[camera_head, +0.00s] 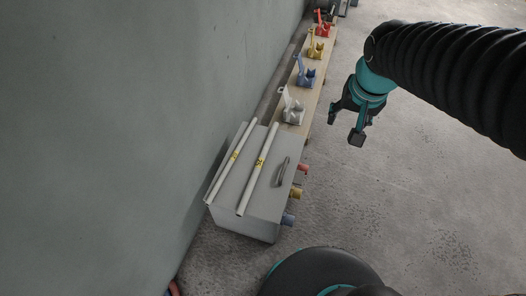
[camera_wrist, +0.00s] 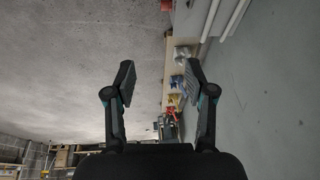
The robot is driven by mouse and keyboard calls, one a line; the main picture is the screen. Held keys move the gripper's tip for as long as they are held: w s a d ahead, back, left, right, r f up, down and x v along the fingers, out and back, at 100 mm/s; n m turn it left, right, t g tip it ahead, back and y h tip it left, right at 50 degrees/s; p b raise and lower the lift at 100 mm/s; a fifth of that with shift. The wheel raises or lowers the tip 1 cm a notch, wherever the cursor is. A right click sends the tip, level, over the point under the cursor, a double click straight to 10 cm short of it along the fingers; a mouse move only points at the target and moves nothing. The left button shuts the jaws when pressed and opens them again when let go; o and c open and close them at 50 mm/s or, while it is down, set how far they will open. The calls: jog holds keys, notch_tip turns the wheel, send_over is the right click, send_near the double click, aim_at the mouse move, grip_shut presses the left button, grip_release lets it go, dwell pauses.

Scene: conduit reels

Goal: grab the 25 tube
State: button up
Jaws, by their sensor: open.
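Two white tubes with yellow labels lie side by side on the lid of a grey box (camera_head: 262,205). The right tube (camera_head: 251,185) has a label that seems to read 25, though it is small. The left tube (camera_head: 222,178) has a label I cannot read for sure. Parts of two white tubes show at the top right of the wrist view, one (camera_wrist: 209,20) beside the other (camera_wrist: 233,18). My gripper (camera_head: 346,124) is open and empty, up and to the right of the box, apart from both tubes. It also shows open in the wrist view (camera_wrist: 157,84).
A wooden bench (camera_head: 306,97) behind the box carries white, blue, yellow and red clamp-like tools, the white one (camera_head: 293,108) nearest. The box has a handle (camera_head: 282,171) and coloured stubs on its right side. A grey wall (camera_head: 110,120) stands close at left. Floor (camera_head: 410,200) at right is clear.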

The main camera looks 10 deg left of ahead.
jog(key=w+a+f+g, duration=0.1)
jog(key=w+a+f, duration=0.4)
jog(key=a+f, duration=0.25)
jog(key=g+b, duration=0.1)
jog(key=g, duration=0.1)
send_over(258, 165)
jog(key=shift+h, duration=0.4)
jog(key=f, duration=2.5)
jog(key=shift+d+f, duration=0.15)
jog(key=shift+d, duration=0.1)
jog(key=shift+a+f, duration=0.2)
jog(key=shift+f, duration=2.6)
grip_shut()
